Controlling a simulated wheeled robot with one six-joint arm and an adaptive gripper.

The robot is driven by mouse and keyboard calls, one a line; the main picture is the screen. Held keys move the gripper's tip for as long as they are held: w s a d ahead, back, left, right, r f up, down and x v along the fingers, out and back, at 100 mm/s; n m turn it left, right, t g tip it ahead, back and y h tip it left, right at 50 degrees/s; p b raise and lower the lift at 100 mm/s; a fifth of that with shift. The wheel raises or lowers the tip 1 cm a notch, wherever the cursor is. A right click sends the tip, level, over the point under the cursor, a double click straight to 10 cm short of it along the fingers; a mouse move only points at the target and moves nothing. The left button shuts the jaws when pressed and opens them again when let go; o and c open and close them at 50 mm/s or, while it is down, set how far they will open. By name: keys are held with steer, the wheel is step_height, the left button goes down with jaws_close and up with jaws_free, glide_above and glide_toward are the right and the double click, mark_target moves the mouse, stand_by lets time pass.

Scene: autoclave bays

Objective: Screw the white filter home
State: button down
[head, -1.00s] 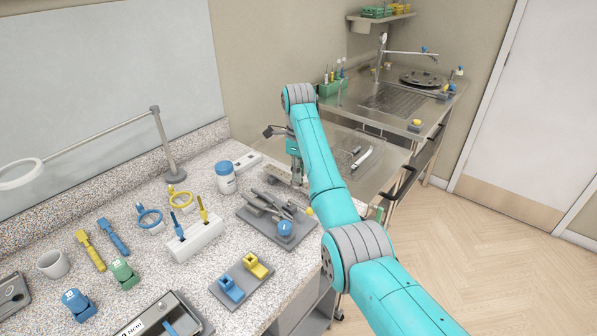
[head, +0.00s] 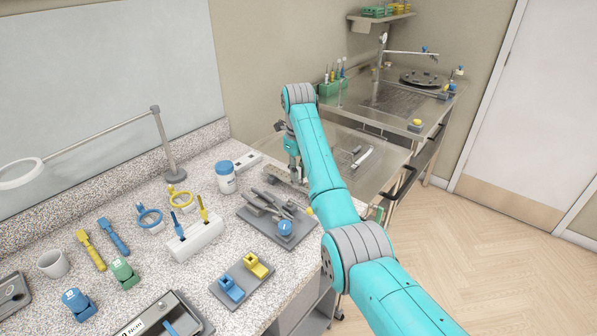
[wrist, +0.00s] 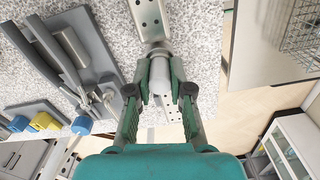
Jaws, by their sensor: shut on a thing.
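The white filter (wrist: 160,73) shows in the wrist view as a pale cylinder between the two fingers of my gripper (wrist: 160,92). The fingers are shut on its sides. A grey metal end or fitting (wrist: 157,47) adjoins the filter, beside a perforated metal strip (wrist: 148,17). I cannot tell how far the filter is seated in it. In the head view my gripper (head: 293,170) points down over the counter's far right end, and the filter cannot be made out there.
A grey tray of tools (head: 262,228) lies close by on the counter, with a blue-lidded jar (head: 226,180) and a white holder (head: 197,240) to the left. A steel trolley (head: 385,143) stands behind my arm. The floor at the right is clear.

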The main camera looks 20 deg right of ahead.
steer(key=shift+f, duration=0.1)
steer(key=shift+m, duration=1.7)
steer(key=c, duration=1.2)
jaws_free()
steer(key=shift+a, duration=0.1)
steer(key=shift+o, duration=0.2)
